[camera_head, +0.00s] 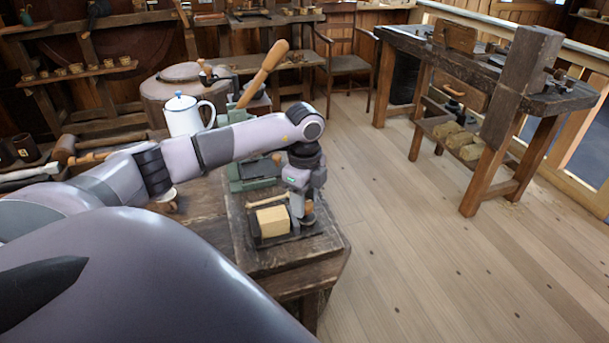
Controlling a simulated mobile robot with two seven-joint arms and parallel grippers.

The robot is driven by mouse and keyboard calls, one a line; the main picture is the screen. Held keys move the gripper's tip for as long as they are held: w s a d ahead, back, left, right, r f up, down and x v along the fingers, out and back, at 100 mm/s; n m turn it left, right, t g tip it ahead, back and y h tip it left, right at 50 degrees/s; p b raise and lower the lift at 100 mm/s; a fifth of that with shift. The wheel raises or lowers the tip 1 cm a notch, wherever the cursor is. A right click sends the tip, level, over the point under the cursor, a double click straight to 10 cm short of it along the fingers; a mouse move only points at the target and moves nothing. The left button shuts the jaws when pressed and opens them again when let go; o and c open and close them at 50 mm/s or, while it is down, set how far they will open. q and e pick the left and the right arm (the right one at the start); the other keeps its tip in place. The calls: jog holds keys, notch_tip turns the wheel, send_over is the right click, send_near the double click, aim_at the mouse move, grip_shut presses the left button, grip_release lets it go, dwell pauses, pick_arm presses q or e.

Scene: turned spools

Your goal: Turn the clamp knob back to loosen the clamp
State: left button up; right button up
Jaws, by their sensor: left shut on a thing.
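My left arm reaches in from the left over the workbench (212,225). My left gripper (304,218) points down at the right side of a small dark clamp base (257,237). It is shut on a small brownish piece that looks like the clamp knob (309,207), mostly hidden by the fingers. A pale squared wood block (272,221) sits on the clamp base, just left of the gripper. A short light wooden bar (266,201) lies behind the block. Whether the clamp presses on the block cannot be told. My right gripper is not in view.
A green metal device (250,174) stands behind the clamp. A white enamel pot (184,115) and a long wooden handle (264,74) rise behind my forearm. Tools lie at the bench's left. The floor (420,270) to the right is open, up to another heavy bench (510,98).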

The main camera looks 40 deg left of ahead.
pick_arm(q)
jog(key=shift+a+r, duration=0.1)
jog(key=shift+a, duration=0.05)
jog(key=o, duration=1)
jog(key=shift+o, duration=0.2)
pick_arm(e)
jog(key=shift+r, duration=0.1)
